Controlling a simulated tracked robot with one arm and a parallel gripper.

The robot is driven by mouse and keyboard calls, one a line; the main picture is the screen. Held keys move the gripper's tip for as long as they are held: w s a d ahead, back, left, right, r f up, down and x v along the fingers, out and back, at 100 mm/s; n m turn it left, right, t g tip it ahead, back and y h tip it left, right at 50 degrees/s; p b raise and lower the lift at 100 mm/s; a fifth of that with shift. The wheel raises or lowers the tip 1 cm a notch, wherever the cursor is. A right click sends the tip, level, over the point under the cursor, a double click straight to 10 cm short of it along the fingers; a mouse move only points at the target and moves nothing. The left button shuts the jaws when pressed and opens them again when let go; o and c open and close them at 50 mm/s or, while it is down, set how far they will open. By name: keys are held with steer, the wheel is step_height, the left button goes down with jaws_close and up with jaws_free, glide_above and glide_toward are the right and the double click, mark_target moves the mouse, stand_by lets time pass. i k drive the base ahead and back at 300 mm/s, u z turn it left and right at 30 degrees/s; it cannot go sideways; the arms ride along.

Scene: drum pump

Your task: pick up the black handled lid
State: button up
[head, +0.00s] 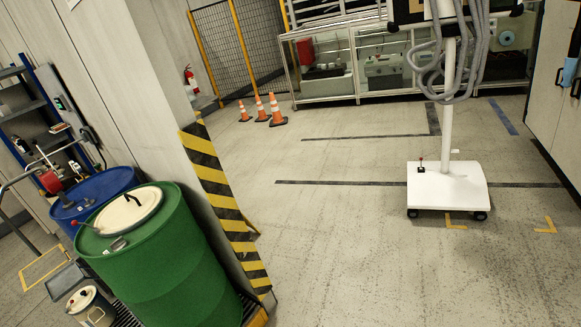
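A cream round lid with a black handle (129,210) lies on top of the green drum (160,262) at the lower left. The black handle stands up near the lid's upper middle. A red-tipped fitting and a small grey cap also sit on the drum top, beside the lid. My gripper does not show in this view.
A blue drum (97,196) stands behind the green one, with a small cream can (88,304) at the lower left. A pillar with yellow and black stripes (222,195) stands right of the drum. A white wheeled stand (447,186) is at right. Open floor lies between.

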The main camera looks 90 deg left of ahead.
mark_target(130, 209)
steer(key=u, duration=0.9)
steer(key=i, duration=1.6)
steer(key=u, duration=3.6)
steer(key=i, duration=1.45)
steer(key=u, duration=0.05)
